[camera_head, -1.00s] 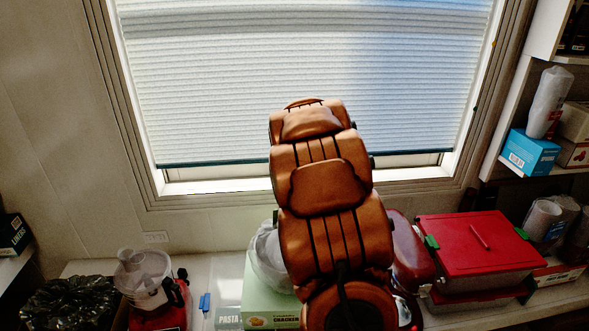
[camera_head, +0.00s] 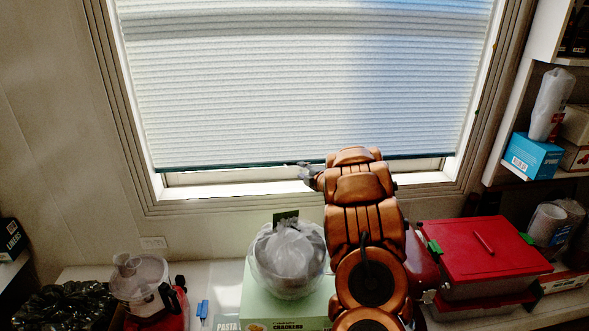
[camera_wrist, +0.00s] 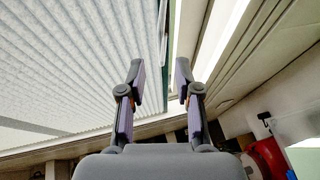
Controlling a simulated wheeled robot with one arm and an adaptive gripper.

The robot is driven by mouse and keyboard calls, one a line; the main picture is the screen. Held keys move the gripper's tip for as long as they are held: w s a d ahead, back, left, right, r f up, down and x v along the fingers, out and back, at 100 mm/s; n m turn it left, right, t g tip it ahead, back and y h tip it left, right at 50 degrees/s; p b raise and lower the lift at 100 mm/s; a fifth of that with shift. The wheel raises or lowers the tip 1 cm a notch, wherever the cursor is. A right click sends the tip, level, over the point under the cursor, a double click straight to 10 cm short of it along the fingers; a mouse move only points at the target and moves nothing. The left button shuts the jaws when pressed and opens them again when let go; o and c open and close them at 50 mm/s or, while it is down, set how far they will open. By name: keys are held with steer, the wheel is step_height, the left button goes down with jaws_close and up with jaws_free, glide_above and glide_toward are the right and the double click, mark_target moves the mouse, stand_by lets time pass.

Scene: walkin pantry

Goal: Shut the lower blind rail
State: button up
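The pleated white blind (camera_head: 290,90) covers most of the window. Its lower rail, a dark teal strip (camera_head: 230,165), hangs a little above the sill, with a narrow bright gap below it. My gripper (camera_head: 305,171) is at the rail, near the middle of its width, partly hidden by my arm. In the wrist view my gripper (camera_wrist: 160,70) is open. The rail (camera_wrist: 164,50) shows as a teal edge beyond and between the two fingertips. I cannot tell whether they touch it.
The window sill (camera_head: 235,189) runs below the rail. On the counter stand a glass bowl (camera_head: 290,260) on a green crackers box (camera_head: 285,305), a food processor (camera_head: 140,280) and a red-lidded bin (camera_head: 480,255). Shelves with a blue box (camera_head: 532,156) are at the right.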

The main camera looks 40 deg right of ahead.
steer(key=shift+x, duration=3.1)
steer(key=shift+c, duration=0.2)
jaws_close()
steer(key=shift+f, duration=0.1)
